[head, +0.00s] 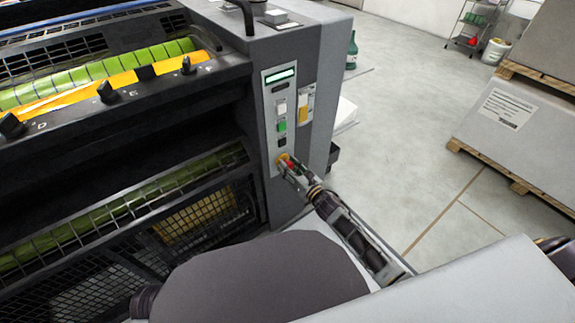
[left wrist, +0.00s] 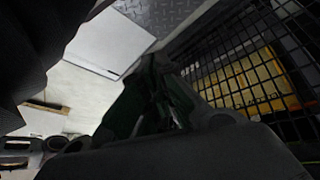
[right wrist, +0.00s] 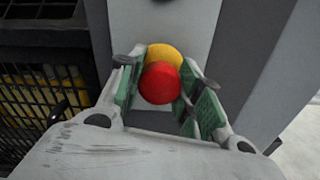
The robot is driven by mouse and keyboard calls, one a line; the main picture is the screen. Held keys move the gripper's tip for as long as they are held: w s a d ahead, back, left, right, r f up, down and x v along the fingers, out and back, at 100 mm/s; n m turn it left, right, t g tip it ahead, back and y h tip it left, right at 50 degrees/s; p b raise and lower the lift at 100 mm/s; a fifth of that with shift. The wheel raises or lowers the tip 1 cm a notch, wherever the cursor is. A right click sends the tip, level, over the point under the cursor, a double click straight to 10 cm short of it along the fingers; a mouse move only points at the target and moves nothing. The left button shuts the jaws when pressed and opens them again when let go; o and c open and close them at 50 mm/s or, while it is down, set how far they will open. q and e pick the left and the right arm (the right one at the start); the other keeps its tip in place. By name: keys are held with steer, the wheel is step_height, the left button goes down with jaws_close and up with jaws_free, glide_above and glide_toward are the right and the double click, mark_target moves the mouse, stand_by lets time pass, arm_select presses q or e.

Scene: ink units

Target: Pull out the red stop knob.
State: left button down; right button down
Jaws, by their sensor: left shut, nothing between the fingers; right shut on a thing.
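The red stop knob (head: 291,163) sits low on the light control panel (head: 280,100) at the end of the press. In the right wrist view the knob (right wrist: 159,84) stands in front of its yellow base (right wrist: 165,54). My right gripper (right wrist: 162,78) has its green-padded fingers on both sides of the knob and is shut on it. In the head view my right gripper (head: 293,170) reaches the panel from the lower right. My left gripper (left wrist: 156,85) is shut and empty, low beside a mesh guard; it is hidden in the head view.
Above the knob are a green button (head: 282,126), a white button and a small display (head: 280,75). The press (head: 120,130) with its mesh guards fills the left. Wrapped stacks on pallets (head: 520,100) stand at the right. The floor (head: 415,120) between is clear.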

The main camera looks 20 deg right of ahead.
steer(key=shift+s+d, duration=0.1)
steer(key=shift+s, duration=0.2)
steer(key=shift+f, duration=0.15)
steer(key=c, duration=0.9)
jaws_free()
steer(key=shift+s+d, duration=0.1)
steer(key=shift+s, duration=0.05)
steer(key=shift+c, duration=0.2)
steer(key=shift+s, duration=0.2)
steer(key=v, duration=1.1)
steer(key=shift+s+d, duration=0.15)
steer(key=shift+s, duration=0.15)
